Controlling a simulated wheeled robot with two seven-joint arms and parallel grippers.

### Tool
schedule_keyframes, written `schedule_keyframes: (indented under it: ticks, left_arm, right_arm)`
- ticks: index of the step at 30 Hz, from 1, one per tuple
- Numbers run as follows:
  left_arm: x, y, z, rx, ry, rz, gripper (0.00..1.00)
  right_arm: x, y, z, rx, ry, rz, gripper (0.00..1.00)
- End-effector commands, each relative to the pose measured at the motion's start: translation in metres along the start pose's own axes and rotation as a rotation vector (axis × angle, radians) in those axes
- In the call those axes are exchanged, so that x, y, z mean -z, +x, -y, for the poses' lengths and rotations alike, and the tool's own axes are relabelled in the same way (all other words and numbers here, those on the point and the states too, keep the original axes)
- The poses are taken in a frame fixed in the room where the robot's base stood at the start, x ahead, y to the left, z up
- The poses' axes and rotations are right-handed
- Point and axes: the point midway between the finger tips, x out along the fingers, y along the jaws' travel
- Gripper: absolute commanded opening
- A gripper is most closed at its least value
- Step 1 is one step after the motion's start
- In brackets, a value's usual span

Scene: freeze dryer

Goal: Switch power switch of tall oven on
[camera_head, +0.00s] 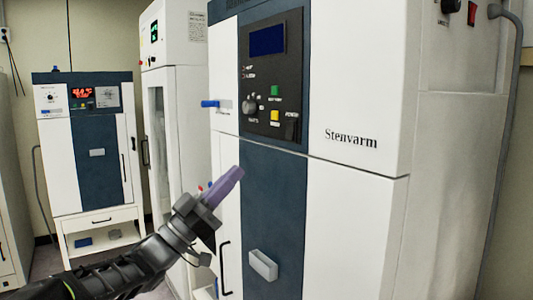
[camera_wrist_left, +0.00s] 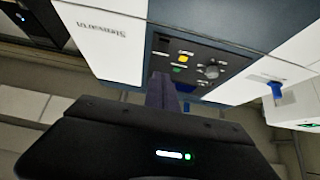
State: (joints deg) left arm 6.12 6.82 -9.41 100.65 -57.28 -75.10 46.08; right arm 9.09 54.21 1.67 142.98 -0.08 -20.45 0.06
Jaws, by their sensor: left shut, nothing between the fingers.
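The tall white and dark-blue Stenvarm unit (camera_head: 360,130) stands close in front of me. Its black control panel (camera_head: 255,75) has a dark display, a grey knob, green and yellow buttons, and a dark switch (camera_head: 291,128) under the word POWER. My left gripper (camera_head: 236,174) has purple fingers, is shut and empty, and is below the panel, apart from it, pointing up and right. In the left wrist view the shut fingers (camera_wrist_left: 161,92) point toward the panel (camera_wrist_left: 200,62), which appears upside down with its yellow button and knob visible. My right gripper is not in view.
A blue-tipped handle (camera_head: 211,104) sticks out left of the panel. A grey door handle (camera_head: 263,265) protrudes below. A red switch (camera_head: 472,13) is on the unit's right side. A smaller unit with a lit red display (camera_head: 82,93) and a tall white cabinet (camera_head: 175,90) stand behind, left.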

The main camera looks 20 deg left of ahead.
Motion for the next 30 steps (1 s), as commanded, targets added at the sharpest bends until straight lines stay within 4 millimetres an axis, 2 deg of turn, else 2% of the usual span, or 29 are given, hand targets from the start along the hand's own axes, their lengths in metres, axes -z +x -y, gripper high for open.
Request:
schedule_keyframes:
  ticks: [8,20,24,30]
  left_arm:
    - [0.002,0.027,-0.001,-0.001,-0.002,-0.001,0.00]
    - [0.003,0.106,-0.001,-0.002,-0.001,0.000,0.00]
    - [-0.016,0.119,0.000,0.000,-0.002,0.002,0.00]
    - [-0.027,0.127,0.000,0.001,0.000,0.000,0.00]
  right_arm:
    - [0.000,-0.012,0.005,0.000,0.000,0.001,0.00]
    - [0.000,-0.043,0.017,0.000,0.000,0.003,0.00]
    - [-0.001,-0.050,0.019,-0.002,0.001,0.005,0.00]
    - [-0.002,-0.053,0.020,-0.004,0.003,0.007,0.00]
